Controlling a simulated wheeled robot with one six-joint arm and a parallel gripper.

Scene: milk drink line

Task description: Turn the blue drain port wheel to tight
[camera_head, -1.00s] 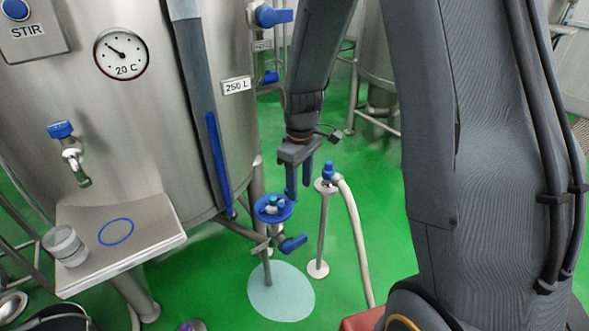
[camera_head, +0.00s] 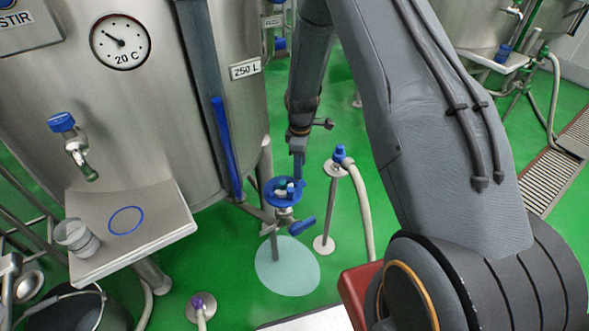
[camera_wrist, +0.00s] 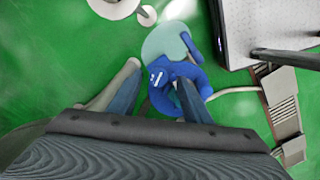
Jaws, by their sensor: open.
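The blue drain port wheel (camera_head: 273,197) sits low beside the large steel tank, with small pale and green parts at its top centre. A blue valve handle (camera_head: 302,226) sticks out below it to the right. My gripper (camera_head: 298,168) points down at the wheel's back right side, close to it; contact cannot be told. In the wrist view my gripper (camera_wrist: 158,76) is open, with the wheel (camera_wrist: 165,75) showing between and beyond its two fingers. The right finger overlaps the wheel's right part.
A hose stand with a blue fitting (camera_head: 340,153) and a pale hose (camera_head: 362,200) stand close right of the wheel. A pale round patch (camera_head: 288,275) lies on the floor below. A steel shelf (camera_head: 165,228) with a clear cup (camera_head: 76,237) is at left.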

